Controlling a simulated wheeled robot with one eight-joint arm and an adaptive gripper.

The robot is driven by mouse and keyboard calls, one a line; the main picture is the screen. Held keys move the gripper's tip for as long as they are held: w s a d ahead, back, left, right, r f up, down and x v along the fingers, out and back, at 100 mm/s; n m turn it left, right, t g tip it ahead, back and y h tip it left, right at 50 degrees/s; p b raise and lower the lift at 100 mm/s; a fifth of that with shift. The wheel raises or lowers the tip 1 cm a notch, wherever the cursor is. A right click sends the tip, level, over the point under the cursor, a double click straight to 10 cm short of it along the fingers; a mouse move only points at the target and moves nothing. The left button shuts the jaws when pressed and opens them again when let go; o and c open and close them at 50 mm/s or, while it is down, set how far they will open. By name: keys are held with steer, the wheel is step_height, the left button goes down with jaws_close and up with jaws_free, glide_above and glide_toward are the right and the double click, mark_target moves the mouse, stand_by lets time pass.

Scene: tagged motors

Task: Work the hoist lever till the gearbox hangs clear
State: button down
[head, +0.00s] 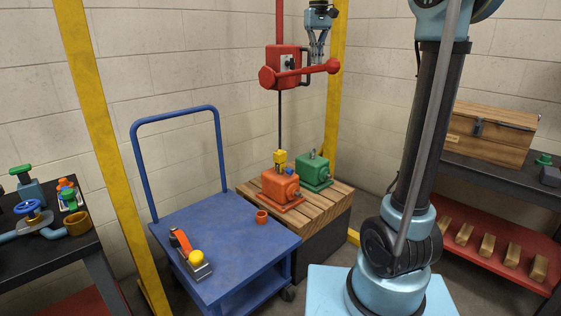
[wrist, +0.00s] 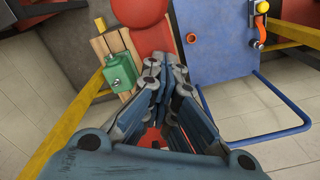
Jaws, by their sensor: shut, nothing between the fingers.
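The red hoist (head: 287,62) hangs in the yellow frame, with a chain running down from it. Its red lever (head: 305,71) lies nearly level and ends in a red ball at the right. A yellow hook block (head: 280,157) hangs at the top of the orange gearbox (head: 281,187), which sits on the wooden pallet (head: 330,199). A green gearbox (head: 315,171) sits behind it, also in the wrist view (wrist: 121,71). My gripper (head: 317,62) is shut and empty, pointing down just above the lever's ball end. I cannot tell whether it touches the lever.
A blue cart (head: 225,238) stands left of the pallet, carrying an orange-handled tool (head: 190,254) and an orange ring (head: 262,217). Yellow posts (head: 100,130) flank the hoist. Black benches stand left and right; a wooden chest (head: 490,132) is on the right one.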

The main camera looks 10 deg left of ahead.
steer(key=shift+s+d+f, duration=0.1)
steer(key=shift+d+f, duration=0.05)
steer(key=shift+f, duration=0.75)
steer(key=shift+s+d+f, duration=0.15)
steer(key=shift+f, duration=0.75)
steer(key=shift+s+d+f, duration=0.1)
steer(key=shift+d+f, duration=0.05)
steer(key=shift+f, duration=0.75)
steer(key=shift+a+f, duration=0.15)
steer(key=shift+f, duration=2.65)
steer(key=f, duration=0.3)
steer(key=shift+w+a+f, duration=0.2)
steer(key=shift+w+a, duration=0.15)
